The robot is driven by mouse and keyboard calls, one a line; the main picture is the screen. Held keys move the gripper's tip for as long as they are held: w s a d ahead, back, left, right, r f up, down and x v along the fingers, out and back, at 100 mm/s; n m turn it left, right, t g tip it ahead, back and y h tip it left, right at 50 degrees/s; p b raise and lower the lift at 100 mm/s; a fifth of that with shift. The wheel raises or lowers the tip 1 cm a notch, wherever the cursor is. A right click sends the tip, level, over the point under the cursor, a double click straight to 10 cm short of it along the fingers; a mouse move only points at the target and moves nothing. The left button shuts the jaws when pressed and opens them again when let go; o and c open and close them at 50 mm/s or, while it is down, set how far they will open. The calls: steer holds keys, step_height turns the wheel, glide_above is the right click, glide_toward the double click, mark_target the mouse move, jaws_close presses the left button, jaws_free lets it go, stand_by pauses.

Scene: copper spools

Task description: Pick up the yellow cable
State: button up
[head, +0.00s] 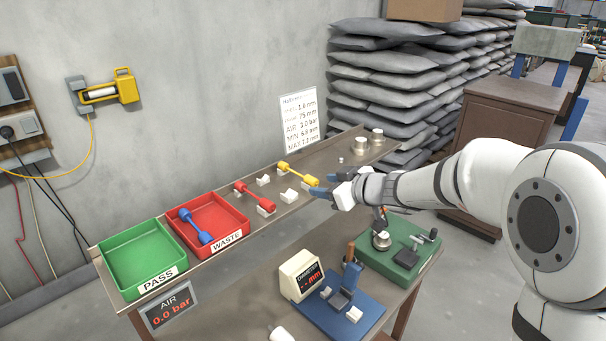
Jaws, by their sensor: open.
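A yellow dumbbell-shaped piece (298,174) lies at a slant on the raised rear shelf of the bench, by small white blocks. Its right end is just left of my gripper (323,186). My gripper has blue fingertips, is open and appears empty. It comes in from the right, close to the piece; I cannot tell whether they touch. A thin yellow cable (91,140) hangs on the wall at the far left, below a yellow wall unit (110,92), far from my gripper.
A red dumbbell piece (256,196) lies left of the yellow one. A red WASTE tray (232,212) holds a blue piece (196,226); a green PASS tray (140,247) is empty. A diameter gauge (301,275) and a green-based device (405,258) stand on the lower bench.

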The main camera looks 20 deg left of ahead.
steer(key=shift+x, duration=1.1)
jaws_close()
